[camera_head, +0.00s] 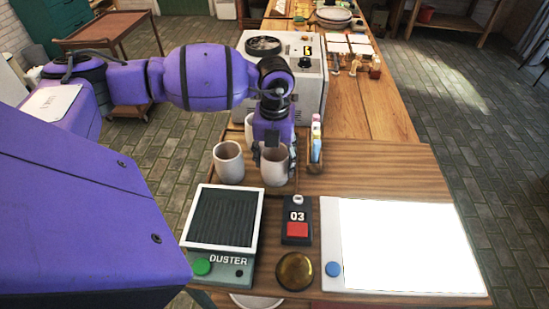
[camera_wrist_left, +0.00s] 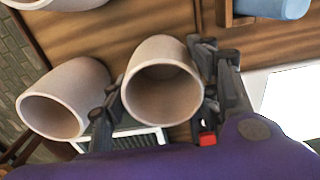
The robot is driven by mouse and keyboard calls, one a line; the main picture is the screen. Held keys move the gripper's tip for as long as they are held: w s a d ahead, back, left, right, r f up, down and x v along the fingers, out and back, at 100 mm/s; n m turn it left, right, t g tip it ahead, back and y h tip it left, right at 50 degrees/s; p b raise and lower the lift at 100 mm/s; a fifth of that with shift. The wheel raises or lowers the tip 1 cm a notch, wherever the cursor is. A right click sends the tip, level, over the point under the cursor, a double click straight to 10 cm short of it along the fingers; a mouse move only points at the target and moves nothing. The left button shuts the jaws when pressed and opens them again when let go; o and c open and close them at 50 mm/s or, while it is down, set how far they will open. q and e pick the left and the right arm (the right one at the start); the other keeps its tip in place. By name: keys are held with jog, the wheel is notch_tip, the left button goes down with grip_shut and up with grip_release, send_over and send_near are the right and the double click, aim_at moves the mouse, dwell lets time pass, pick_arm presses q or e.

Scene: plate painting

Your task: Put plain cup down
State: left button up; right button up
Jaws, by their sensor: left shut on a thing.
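A plain cream cup (camera_head: 276,174) is between the fingers of my left gripper (camera_head: 273,150), on the wooden table left of centre. In the left wrist view the gripper (camera_wrist_left: 158,100) has one finger on each side of the cup (camera_wrist_left: 163,84), whose open, empty mouth faces the camera. It looks upright and at or near the table top; I cannot tell if its base touches. A second plain cup (camera_head: 229,163) stands close on its left, also in the left wrist view (camera_wrist_left: 65,98). A third is partly hidden behind the gripper (camera_head: 249,128). My right gripper is out of view.
In front are a duster box (camera_head: 245,259), a small device marked 03 (camera_head: 297,232), a brass dome (camera_head: 294,271) and a bright white panel (camera_head: 410,245). A narrow rack of coloured bottles (camera_head: 316,145) is just right of the gripper. A white machine (camera_head: 312,85) stands behind. Bare wood lies right of the rack.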

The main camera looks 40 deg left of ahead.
pick_arm(q)
jog(key=o, duration=1.4)
jog(key=shift+f, duration=0.1)
notch_tip(320, 180, up, 12)
jog(key=shift+r, duration=0.2)
